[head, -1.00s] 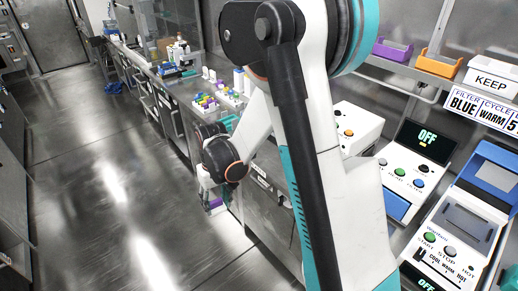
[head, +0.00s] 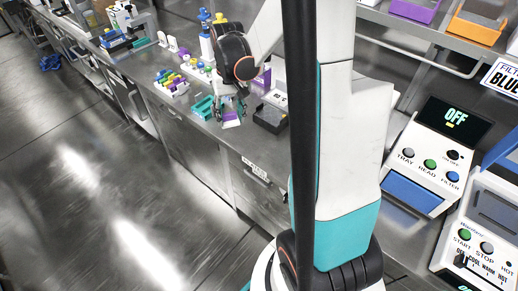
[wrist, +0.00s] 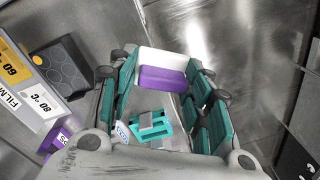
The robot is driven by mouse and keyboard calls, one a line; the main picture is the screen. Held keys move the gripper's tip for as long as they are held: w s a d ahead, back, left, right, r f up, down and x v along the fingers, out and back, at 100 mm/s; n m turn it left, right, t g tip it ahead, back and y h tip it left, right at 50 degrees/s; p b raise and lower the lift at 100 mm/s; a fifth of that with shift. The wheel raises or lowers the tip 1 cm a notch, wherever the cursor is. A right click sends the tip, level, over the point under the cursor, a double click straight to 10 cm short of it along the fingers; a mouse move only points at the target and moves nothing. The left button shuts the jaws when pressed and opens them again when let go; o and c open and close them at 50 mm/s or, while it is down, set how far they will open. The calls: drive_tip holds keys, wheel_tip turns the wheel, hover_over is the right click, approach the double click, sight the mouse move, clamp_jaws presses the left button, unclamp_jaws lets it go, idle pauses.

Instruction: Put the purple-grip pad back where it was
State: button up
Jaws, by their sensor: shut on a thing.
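The purple-grip pad (wrist: 160,78) is a white block with a purple part. In the wrist view it sits between the teal fingers of my gripper (wrist: 160,80), which is shut on it. In the head view my gripper (head: 230,106) points down at the counter, with the purple of the pad (head: 230,115) between its fingertips. A teal holder (wrist: 153,127) shows below the pad in the wrist view. It also appears left of the gripper in the head view (head: 203,107). I cannot tell whether the pad touches the counter.
A black block with round wells (wrist: 63,66) stands beside the gripper, with temperature labels (wrist: 37,100) near it. A purple object (wrist: 55,142) is at lower left of the wrist view. A rack with coloured caps (head: 172,84) and bottles (head: 205,40) stand farther along the counter (head: 190,135).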

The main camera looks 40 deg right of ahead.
drive_tip(key=s+d+r+m, duration=0.35)
drive_tip(key=s+d, duration=0.25)
drive_tip(key=d, duration=0.2)
drive_tip(key=shift+n, duration=0.35)
drive_tip(key=f+b, duration=0.3)
drive_tip(key=f, duration=0.6)
drive_tip(key=f+b, duration=0.4)
drive_tip(key=f, duration=0.6)
drive_tip(key=shift+w+f, duration=0.2)
drive_tip(key=shift+f, duration=0.1)
drive_tip(key=shift+f, duration=0.1)
drive_tip(key=o, duration=1.4)
drive_tip(key=r+p, duration=0.1)
drive_tip(key=r, duration=0.3)
drive_tip(key=r+p, duration=0.2)
drive_tip(key=r, duration=0.2)
drive_tip(key=r+p, duration=0.1)
drive_tip(key=r, duration=0.3)
drive_tip(key=shift+s+d+r, duration=0.15)
drive_tip(key=shift+s+d, duration=0.1)
